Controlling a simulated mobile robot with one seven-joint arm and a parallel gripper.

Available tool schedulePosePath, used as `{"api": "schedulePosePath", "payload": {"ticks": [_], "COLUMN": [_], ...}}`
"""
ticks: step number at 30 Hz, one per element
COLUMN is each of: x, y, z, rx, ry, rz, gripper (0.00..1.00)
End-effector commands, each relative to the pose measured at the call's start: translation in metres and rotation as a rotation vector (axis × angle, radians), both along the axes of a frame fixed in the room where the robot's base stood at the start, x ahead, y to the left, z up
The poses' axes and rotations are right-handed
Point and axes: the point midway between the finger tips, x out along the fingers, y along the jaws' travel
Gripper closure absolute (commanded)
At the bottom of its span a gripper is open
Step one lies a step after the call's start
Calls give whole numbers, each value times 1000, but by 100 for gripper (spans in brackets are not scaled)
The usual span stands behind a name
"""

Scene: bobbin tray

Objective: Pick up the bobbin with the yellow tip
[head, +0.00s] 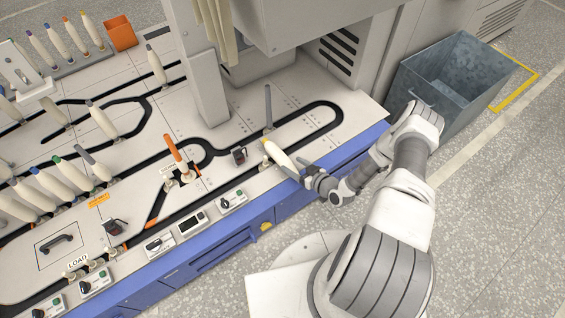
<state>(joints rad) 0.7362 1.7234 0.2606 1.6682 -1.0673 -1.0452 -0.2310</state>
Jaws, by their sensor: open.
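A cream bobbin (282,159) with a yellow-orange tip lies tilted near the front right of the machine deck, its tip to the upper left. My gripper (308,178) is at its lower right end, above the blue front edge. The jaws are open, small and partly hidden by their own links; I cannot tell whether they touch the bobbin.
A grey peg (268,105) stands behind the near bobbin, and a small black block (239,155) and an orange lever (172,149) are to its left. A white machine column (200,80) rises behind. A grey metal bin (455,80) stands on the floor at right.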

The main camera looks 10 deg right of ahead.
Motion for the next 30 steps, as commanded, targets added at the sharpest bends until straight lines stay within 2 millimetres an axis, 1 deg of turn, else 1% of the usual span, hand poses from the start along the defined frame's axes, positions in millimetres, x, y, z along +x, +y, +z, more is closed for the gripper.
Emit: {"api": "schedulePosePath", "payload": {"ticks": [1, 3, 6, 11, 14, 18, 21, 24, 29, 30], "x": [8, 16, 23, 29, 36, 52, 64, 68, 68, 68], "y": [4, 8, 12, 15, 18, 24, 31, 33, 33, 33], "z": [-7, -10, -12, -15, -21, -34, -37, -38, -37, -37], "rx": [0, 0, 1, 0, 0, 0, 0, -1, 0, 0], "ry": [-1, 0, 0, 0, 0, -1, -1, 2, 2, 2], "rz": [0, 0, 0, -1, -1, 0, -1, -1, -1, -1], "gripper": [26, 26, 26, 26, 26, 26, 26, 26, 26, 31]}}
